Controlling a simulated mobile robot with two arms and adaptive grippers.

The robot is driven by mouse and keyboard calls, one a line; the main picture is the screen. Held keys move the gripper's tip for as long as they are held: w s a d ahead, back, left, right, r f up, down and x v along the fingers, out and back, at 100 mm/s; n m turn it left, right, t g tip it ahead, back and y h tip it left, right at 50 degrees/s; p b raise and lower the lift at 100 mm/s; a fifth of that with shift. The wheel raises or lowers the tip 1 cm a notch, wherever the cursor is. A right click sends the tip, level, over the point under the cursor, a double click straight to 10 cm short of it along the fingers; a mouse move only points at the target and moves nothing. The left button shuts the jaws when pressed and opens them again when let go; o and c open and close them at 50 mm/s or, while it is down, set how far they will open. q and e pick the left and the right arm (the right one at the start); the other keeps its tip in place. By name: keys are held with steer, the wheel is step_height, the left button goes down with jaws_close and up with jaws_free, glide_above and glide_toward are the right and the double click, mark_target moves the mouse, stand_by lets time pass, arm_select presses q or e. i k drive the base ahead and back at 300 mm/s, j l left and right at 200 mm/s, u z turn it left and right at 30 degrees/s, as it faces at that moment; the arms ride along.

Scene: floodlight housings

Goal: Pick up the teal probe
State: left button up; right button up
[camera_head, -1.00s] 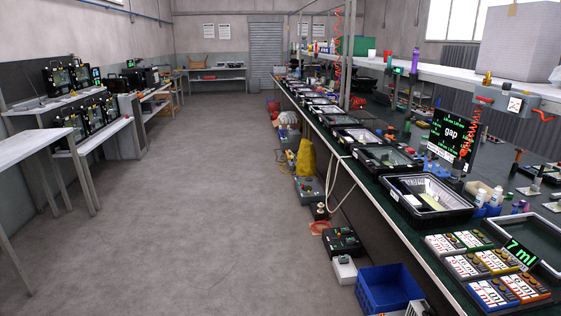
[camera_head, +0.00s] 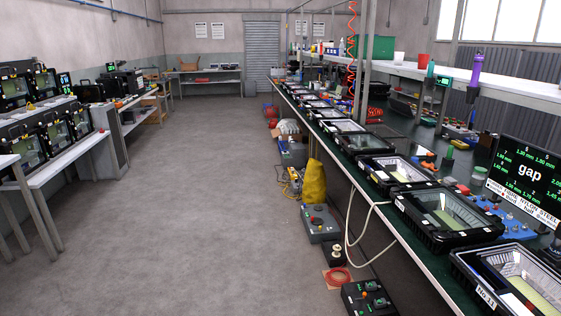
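A slim teal upright item (camera_head: 430,69) shows above the bench on the right, near the raised shelf; it looks like the teal probe, but it is too small to be sure. A larger purple item of similar shape (camera_head: 475,72) stands nearer, to its right. Neither of my grippers is in view, and nothing is seen touching the teal item.
A long bench (camera_head: 406,236) with a row of black floodlight housings (camera_head: 443,213) runs along the right. A "gap" display (camera_head: 530,172) stands on it. A yellow bag (camera_head: 314,182) and grey box (camera_head: 319,222) lie beside the bench. The floor (camera_head: 190,220) at centre-left is clear.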

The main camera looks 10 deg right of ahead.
mark_target(431, 65)
steer(key=i, duration=1.85)
steer(key=i+z, duration=0.1)
steer(key=i, duration=0.5)
steer(key=i+j+z, duration=0.15)
steer(key=i, duration=0.5)
steer(key=i+j+z, duration=0.1)
steer(key=i, duration=0.5)
